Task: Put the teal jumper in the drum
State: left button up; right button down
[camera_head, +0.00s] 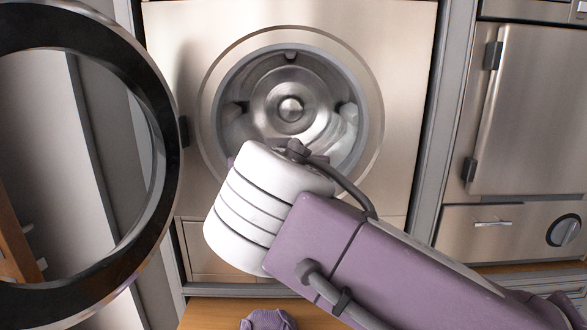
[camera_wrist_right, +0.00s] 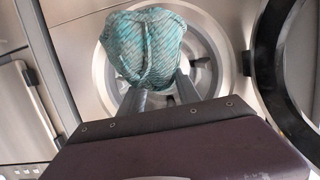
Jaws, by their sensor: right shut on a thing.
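The teal jumper (camera_wrist_right: 146,48) is a knitted bundle in the right wrist view. My right gripper (camera_wrist_right: 162,88) is shut on it and holds it in front of the drum opening. In the head view my right arm's wrist hides the jumper and this gripper. The drum (camera_head: 292,92) is a round metal cavity with its front open, straight ahead in the head view; my wrist covers its lower left edge. It also shows behind the jumper in the wrist view (camera_wrist_right: 204,74). I cannot tell whether the jumper has crossed the rim. My left gripper is not in view.
The round door (camera_head: 155,225) with a dark ring stands swung open at the left. A purple knitted item (camera_head: 268,320) lies on the wooden surface (camera_head: 215,315) below. A steel cabinet (camera_head: 535,110) with a knob stands at the right.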

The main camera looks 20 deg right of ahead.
jog(key=shift+w+r, duration=0.15)
jog(key=shift+w+d+r, duration=0.1)
jog(key=shift+w+d, duration=0.05)
jog(key=shift+w, duration=0.15)
jog(key=r+p+x, duration=0.2)
jog(key=p+x, duration=1)
jog(key=x, duration=2.3)
jog(key=shift+w+r+p, duration=0.25)
jog(key=shift+w+p, duration=0.15)
jog(key=shift+w, duration=0.2)
